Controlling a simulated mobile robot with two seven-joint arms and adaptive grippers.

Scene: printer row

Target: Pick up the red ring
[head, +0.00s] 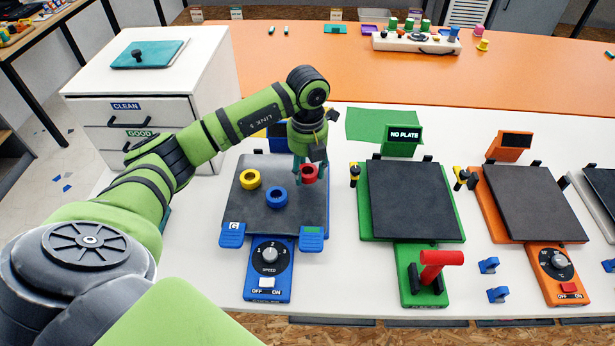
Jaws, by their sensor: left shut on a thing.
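The red ring (309,175) is at the upper right of the dark plate (250,215) on the blue printer (286,290). My left gripper (306,168) reaches down from above and is shut on the red ring. I cannot tell whether the ring touches the plate or is slightly above it. A yellow ring (250,179) and a blue ring (276,197) lie on the same plate, to the left of the red one. My right gripper is not in view.
A green printer (408,290) with a "NO PLATE" sign (403,137) and an orange printer (565,290) stand to the right. A white drawer cabinet (205,85) is at the left.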

